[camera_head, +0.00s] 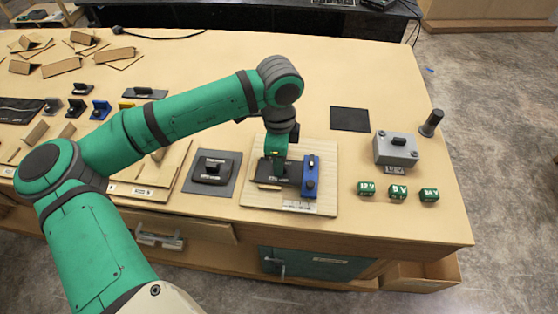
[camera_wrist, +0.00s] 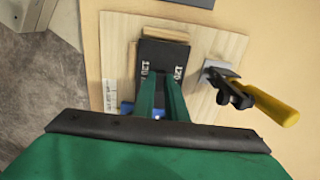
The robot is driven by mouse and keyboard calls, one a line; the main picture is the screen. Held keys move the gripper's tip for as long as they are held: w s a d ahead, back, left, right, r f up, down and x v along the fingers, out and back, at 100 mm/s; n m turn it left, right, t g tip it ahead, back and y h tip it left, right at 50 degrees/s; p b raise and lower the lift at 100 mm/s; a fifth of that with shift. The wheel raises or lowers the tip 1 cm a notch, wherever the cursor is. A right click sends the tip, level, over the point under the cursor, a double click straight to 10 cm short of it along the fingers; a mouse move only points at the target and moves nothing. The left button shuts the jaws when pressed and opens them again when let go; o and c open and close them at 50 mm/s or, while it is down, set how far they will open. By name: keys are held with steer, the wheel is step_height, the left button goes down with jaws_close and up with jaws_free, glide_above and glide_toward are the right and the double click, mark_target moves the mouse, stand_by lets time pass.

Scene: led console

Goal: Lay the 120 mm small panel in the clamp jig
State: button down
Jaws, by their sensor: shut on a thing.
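The clamp jig is a pale wooden board (camera_head: 320,148) on the bench, with a blue block (camera_head: 310,178) on it; the board also shows in the wrist view (camera_wrist: 112,42). A toggle clamp with a yellow handle (camera_wrist: 275,107) stands at the board's right in the wrist view, its handle swung outward. My gripper (camera_head: 273,178) is low over the board, its green fingers (camera_wrist: 160,98) shut on a small dark panel (camera_wrist: 160,54). The panel lies over the jig beside a wooden strip (camera_wrist: 165,33). My fingers hide part of it, and I cannot tell whether it is fully seated.
A dark device on a grey mat (camera_head: 229,185) lies left of the jig. To the right are a grey box with a knob (camera_head: 397,150), several green voltage blocks (camera_head: 397,193) and a black post (camera_head: 431,122). A black square (camera_head: 350,119) lies behind. Brackets and panels crowd the left.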

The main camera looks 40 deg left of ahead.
steer(key=shift+f, duration=0.1)
stand_by(0.3)
steer(key=c, duration=1.7)
jaws_free()
step_height(320, 180, up, 11)
steer(key=shift+f, duration=0.1)
